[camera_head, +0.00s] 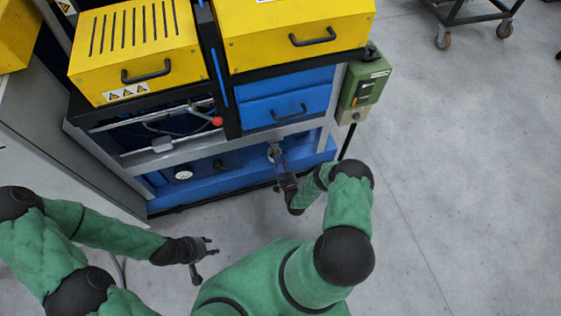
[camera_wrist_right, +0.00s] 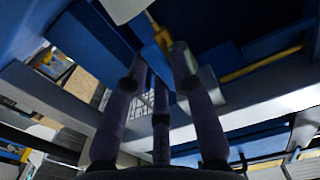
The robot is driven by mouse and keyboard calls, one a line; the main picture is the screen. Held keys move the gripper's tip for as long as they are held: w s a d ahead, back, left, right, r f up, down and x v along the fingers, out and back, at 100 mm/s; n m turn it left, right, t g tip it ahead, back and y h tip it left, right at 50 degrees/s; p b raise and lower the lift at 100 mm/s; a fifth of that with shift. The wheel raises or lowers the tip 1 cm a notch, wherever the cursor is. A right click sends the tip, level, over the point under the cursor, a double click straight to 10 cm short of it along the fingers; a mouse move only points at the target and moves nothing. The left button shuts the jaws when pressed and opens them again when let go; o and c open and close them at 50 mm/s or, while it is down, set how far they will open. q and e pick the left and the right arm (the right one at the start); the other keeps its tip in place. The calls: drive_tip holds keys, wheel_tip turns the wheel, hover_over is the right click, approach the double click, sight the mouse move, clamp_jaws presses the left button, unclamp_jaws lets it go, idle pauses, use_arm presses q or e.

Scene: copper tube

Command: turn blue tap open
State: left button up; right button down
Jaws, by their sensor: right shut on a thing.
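The blue tap (camera_wrist_right: 154,57) shows in the right wrist view as a blue handle between my fingertips, with a yellowish stem behind it. My right gripper (camera_wrist_right: 161,68) is shut on this handle; its fingers hide part of it. In the head view my right gripper (camera_head: 275,156) reaches into the lower front of the machine, and the tap is too small and covered to make out there. My left gripper (camera_head: 207,260) is open and empty above the floor, left of my right arm and well apart from the machine.
The machine has yellow covers (camera_head: 135,50), a blue drawer (camera_head: 288,98) and a lower blue panel (camera_head: 235,180) with a round gauge (camera_head: 183,174). A red-knobbed lever (camera_head: 217,121) sticks out above. A green control box (camera_head: 361,88) hangs at right.

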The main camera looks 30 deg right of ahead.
drive_tip(key=c, duration=1)
unclamp_jaws()
drive_tip(key=shift+c, duration=0.2)
drive_tip(key=v, duration=1.2)
drive_tip(key=shift+f, duration=0.1)
